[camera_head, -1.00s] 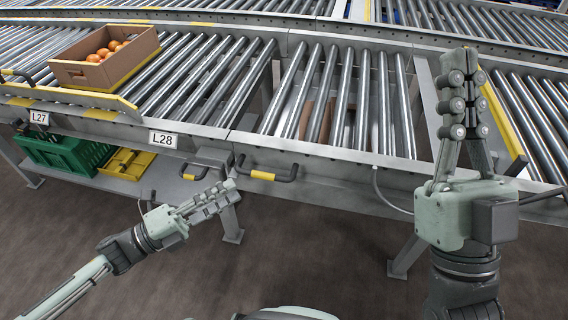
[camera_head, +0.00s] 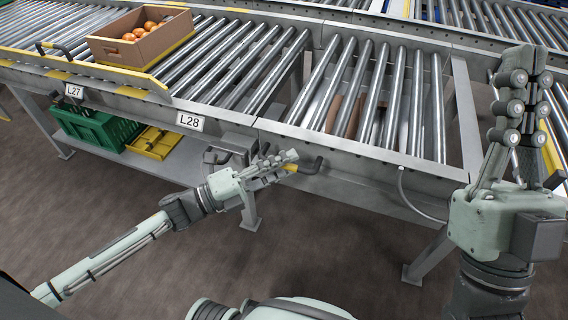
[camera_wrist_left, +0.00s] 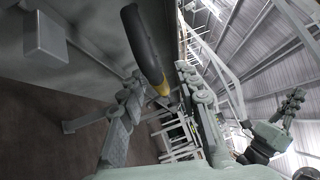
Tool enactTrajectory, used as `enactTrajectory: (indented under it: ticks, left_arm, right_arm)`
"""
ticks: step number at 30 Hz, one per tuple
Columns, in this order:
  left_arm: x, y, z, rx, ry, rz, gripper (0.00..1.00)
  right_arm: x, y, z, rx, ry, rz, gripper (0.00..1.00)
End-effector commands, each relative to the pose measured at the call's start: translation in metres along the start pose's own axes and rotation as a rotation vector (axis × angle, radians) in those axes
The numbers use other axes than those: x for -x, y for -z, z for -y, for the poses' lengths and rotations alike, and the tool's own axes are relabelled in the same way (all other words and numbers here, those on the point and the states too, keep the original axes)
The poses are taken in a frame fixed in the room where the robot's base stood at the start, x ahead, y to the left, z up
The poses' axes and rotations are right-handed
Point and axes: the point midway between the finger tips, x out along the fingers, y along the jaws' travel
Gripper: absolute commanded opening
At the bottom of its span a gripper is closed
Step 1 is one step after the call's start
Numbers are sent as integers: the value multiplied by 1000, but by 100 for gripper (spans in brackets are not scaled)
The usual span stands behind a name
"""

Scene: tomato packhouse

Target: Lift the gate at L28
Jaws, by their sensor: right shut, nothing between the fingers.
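The label L28 (camera_head: 190,121) is on the conveyor's front rail. To its right, the gate (camera_head: 376,100), a section of rollers in a grey frame, lies down about level with the line. Its black handle with a yellow grip (camera_head: 292,168) is on the front rail, partly hidden by my left gripper (camera_head: 288,158). In the left wrist view the handle (camera_wrist_left: 143,45) shows between and beyond the parted fingers of my open left gripper (camera_wrist_left: 160,78). Whether they touch it I cannot tell. My right gripper (camera_head: 522,75) is shut and empty, pointing up at the right.
A cardboard box (camera_head: 140,50) of tomatoes stands on the rollers at upper left, behind label L27 (camera_head: 74,91). A green crate (camera_head: 95,128) and a yellow tray (camera_head: 155,143) sit on the lower shelf. A grey support leg (camera_head: 428,255) stands at right. The floor in front is clear.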

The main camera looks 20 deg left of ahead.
Motion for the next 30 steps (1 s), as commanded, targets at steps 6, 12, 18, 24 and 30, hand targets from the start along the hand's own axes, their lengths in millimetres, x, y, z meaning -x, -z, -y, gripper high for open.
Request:
enactTrajectory:
  ticks: [6, 12, 18, 24, 30]
  left_arm:
    - [0, 0, 0, 0, 1, 0, 14]
    - [0, 0, 0, 0, 1, 0, 0]
    - [0, 0, 0, 0, 1, 0, 0]
    - [1, 0, 1, -1, -1, 0, 0]
    - [2, -4, 7, -10, -8, -3, 0]
  right_arm:
    - [0, 0, 0, 0, 0, 0, 0]
    - [0, 0, 0, 0, 0, 0, 0]
    - [0, 0, 0, 0, 0, 0, 0]
    - [-1, 0, 0, 0, 0, 2, 0]
    - [-3, -9, 2, -7, -2, 74, 0]
